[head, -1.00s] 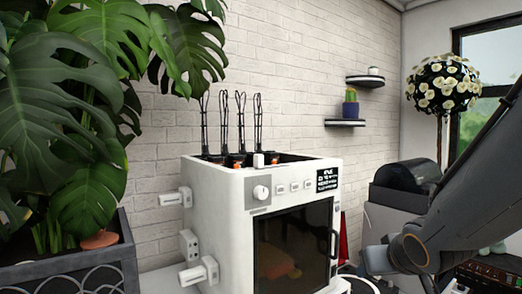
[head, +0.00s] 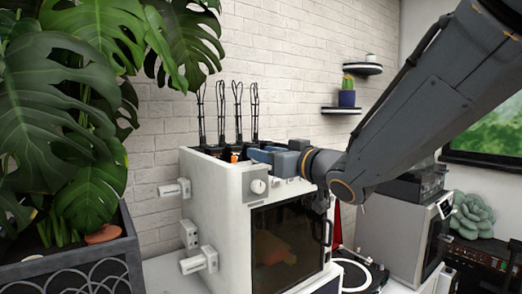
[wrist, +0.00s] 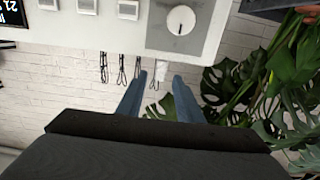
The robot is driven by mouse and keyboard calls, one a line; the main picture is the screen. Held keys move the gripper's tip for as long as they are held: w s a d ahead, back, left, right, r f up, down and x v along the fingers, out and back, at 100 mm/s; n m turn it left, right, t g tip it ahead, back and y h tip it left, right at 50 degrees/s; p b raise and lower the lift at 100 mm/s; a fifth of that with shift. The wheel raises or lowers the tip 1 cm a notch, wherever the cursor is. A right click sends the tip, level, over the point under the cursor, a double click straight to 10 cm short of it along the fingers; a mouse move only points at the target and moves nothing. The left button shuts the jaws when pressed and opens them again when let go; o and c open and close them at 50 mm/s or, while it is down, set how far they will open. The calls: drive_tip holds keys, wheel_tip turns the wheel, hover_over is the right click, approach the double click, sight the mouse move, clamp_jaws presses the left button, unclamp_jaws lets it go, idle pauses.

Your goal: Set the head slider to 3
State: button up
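A white box-shaped machine (head: 225,215) has a dark glass door, and a round white dial (head: 258,186) on its front. My gripper (head: 254,155) is at the machine's top front edge, above the dial. In the wrist view my gripper (wrist: 159,76) is open, its two blue fingers apart. My gripper hides this tab in the head view. No slider scale or number is readable.
Several black cable loops (head: 238,110) rise from the machine's top. White fittings (head: 198,260) stick out from its left side. A large leafy plant (head: 70,110) stands at left. A turntable (head: 358,272) and grey appliance (head: 400,235) are at right.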

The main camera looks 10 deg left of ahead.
drive_tip(key=shift+x, duration=0.9)
clamp_jaws()
